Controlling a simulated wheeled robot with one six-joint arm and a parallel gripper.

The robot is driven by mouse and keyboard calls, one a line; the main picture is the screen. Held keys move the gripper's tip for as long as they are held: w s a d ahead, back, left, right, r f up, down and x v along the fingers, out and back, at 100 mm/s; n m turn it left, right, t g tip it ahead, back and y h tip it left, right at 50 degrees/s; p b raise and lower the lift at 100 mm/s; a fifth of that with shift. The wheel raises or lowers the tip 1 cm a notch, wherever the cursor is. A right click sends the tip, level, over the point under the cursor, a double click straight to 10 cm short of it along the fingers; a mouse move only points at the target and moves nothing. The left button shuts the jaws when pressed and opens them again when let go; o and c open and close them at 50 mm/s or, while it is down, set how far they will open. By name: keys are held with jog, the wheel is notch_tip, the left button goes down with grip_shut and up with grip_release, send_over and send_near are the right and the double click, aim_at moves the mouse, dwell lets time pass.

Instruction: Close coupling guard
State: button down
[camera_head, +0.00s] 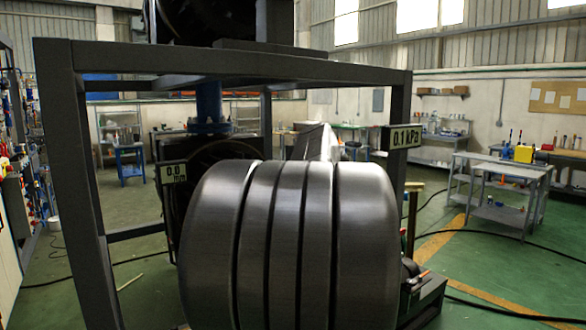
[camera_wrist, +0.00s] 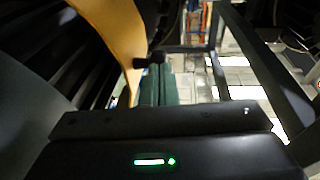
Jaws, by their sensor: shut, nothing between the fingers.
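In the wrist view a curved yellow panel (camera_wrist: 112,25), which looks like the coupling guard, arches across the upper left beside dark ribbed surfaces. A small black knob (camera_wrist: 150,60) shows at its lower right edge. My gripper (camera_wrist: 165,75) points up the picture; its dark green fingers are together with nothing seen between them, close below the knob. I cannot tell whether they touch it. In the head view a large grooved grey metal cylinder (camera_head: 290,245) fills the front and hides what lies behind it. I cannot make out my gripper or the guard there.
A dark steel frame (camera_head: 230,58) surrounds the cylinder, with a post on each side. Grey workbenches (camera_head: 500,168) stand at right; black cables (camera_head: 510,310) cross the green floor.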

jog(key=p+x, duration=0.1)
jog(key=x, duration=0.3)
jog(key=a+r+p+x, duration=0.1)
jog(key=x, duration=0.4)
jog(key=a+p+x, duration=0.1)
jog(key=x, duration=0.3)
jog(key=shift+s+a+r, duration=0.1)
jog(key=shift+s+r, duration=0.1)
jog(key=shift+r, duration=0.3)
